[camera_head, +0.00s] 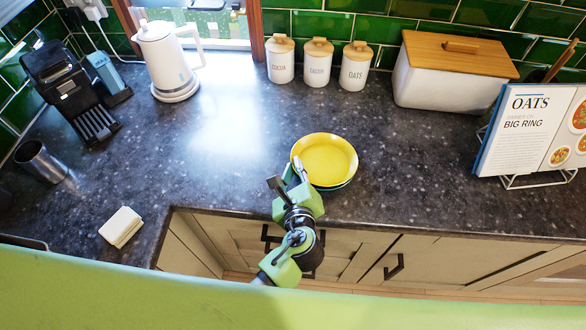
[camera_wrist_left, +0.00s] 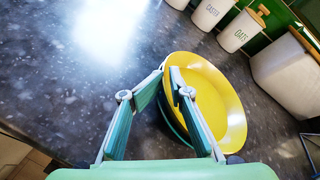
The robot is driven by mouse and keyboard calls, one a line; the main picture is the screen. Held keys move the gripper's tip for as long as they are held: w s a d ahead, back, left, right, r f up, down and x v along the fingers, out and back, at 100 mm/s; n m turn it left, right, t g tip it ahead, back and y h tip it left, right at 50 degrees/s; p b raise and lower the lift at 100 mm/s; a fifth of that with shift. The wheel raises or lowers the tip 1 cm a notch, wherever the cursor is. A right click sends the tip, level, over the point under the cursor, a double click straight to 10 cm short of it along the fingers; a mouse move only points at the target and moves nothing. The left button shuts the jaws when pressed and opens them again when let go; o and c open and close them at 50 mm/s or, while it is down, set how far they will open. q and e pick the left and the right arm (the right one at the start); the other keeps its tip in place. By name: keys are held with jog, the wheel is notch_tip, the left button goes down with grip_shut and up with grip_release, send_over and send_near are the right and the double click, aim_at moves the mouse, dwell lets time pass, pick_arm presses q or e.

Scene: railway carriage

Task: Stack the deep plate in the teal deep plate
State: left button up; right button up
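The yellow deep plate (camera_head: 328,158) sits in the teal deep plate (camera_head: 340,187) near the counter's front edge. Only a thin strip of the teal plate shows below it. In the left wrist view the yellow plate (camera_wrist_left: 215,105) looks nested over the teal one (camera_wrist_left: 174,122), which is mostly hidden. My left gripper (camera_head: 287,176) is at the left rim of the plates. My right gripper is not in view.
A white kettle (camera_head: 166,60), a black coffee machine (camera_head: 65,80) and a metal cup (camera_head: 40,162) stand left. Canisters (camera_head: 317,65), a bread box (camera_head: 450,80) and a cookbook (camera_head: 525,130) stand behind and right. The counter's middle is clear.

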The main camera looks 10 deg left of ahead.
pick_arm(q)
jog(key=shift+s+d+f, duration=0.15)
jog(key=shift+s+f, duration=0.05)
jog(key=shift+f, duration=0.2)
jog(key=shift+s+d, duration=0.1)
jog(key=shift+s, duration=0.05)
jog(key=v, duration=0.3)
jog(key=b+v, duration=0.1)
jog(key=v, duration=0.3)
jog(key=b+v, duration=0.1)
jog(key=v, duration=0.2)
jog(key=shift+r, duration=0.4)
jog(key=shift+s+r, duration=0.3)
jog(key=shift+s, duration=0.2)
